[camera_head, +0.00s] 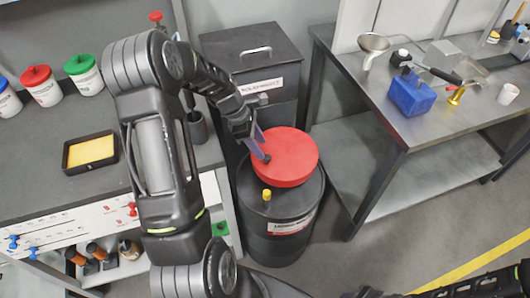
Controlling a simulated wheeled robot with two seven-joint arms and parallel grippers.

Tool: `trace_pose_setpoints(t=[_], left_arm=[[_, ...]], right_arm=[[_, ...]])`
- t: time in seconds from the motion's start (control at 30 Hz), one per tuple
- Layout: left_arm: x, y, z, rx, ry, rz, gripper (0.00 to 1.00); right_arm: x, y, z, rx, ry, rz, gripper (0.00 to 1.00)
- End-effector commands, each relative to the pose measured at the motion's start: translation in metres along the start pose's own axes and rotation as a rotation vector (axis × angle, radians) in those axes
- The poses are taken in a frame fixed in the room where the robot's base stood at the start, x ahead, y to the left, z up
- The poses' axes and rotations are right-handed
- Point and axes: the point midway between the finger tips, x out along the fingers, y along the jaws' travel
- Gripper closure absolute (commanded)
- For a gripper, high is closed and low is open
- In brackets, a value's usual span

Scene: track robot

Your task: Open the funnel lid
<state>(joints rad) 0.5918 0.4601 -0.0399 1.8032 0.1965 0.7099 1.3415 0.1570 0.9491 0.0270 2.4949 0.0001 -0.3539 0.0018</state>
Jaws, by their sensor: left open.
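The funnel lid is a round red disc (290,158) on top of a black drum (285,225) in the middle of the head view. It lies roughly flat, toward the back of the drum top; I cannot tell whether it is raised at all. My left gripper (262,148) is at the lid's left edge, pointing down, its jaws open. Its fingertips are close to the rim; whether they touch it I cannot tell. My left arm hides part of the area left of the drum. My right gripper is not visible.
A yellow cap (266,194) sits on the drum's front. A dark lidded bin (250,50) stands behind. A metal table (440,120) with a blue box (411,95) and a funnel (373,44) is at right. A workbench (30,150) with several jars is at left.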

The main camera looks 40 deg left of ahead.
Motion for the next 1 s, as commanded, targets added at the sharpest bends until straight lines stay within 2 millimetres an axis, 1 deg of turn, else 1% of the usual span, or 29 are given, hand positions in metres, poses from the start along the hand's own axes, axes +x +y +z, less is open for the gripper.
trace_pose_setpoints(t=[0.03,0.1,0.2,0.3,0.43,0.67,1.0], left_arm=[[0.009,-0.001,0.000,-0.001,-0.001,-0.005,0.55],[0.020,-0.001,0.000,-0.001,0.000,-0.005,0.55],[0.035,-0.001,0.000,0.000,0.000,-0.004,0.55],[0.045,-0.001,0.000,0.000,0.000,-0.003,0.55],[0.050,0.000,0.000,0.000,0.000,0.000,0.55],[0.050,0.000,0.000,0.001,0.000,0.001,0.56],[0.050,0.000,0.000,0.001,0.000,0.000,0.84]], right_arm=[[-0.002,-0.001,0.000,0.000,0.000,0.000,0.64],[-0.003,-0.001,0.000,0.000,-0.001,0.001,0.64],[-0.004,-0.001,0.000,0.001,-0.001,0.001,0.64],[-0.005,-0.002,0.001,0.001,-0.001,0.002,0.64],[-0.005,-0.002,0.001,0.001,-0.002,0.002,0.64],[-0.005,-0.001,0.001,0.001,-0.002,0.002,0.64],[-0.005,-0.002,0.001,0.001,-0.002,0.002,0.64]])
